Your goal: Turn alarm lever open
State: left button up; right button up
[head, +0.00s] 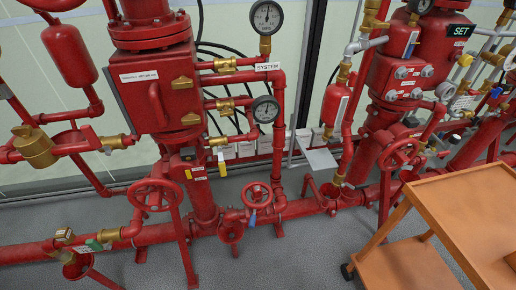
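Red sprinkler valve pipework fills the view. No label that I can read says alarm, so I cannot tell which lever is the alarm lever. A small yellow lever (222,163) hangs down on the left valve set, below a brass fitting. A blue lever (253,217) points down beside a red handwheel on the low pipe. Another blue lever (409,50) sits on the right valve set. A green tag or handle (94,245) lies on the lower left pipe. Neither of my grippers is in view.
An orange cart (465,205) stands on the floor at the lower right. A large red handwheel (154,195) sticks out at the front. Pressure gauges (266,18) and a SYSTEM sign (267,66) are above. Grey floor (290,255) is clear in the front middle.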

aim_at(88, 131)
jog(key=u, duration=1.35)
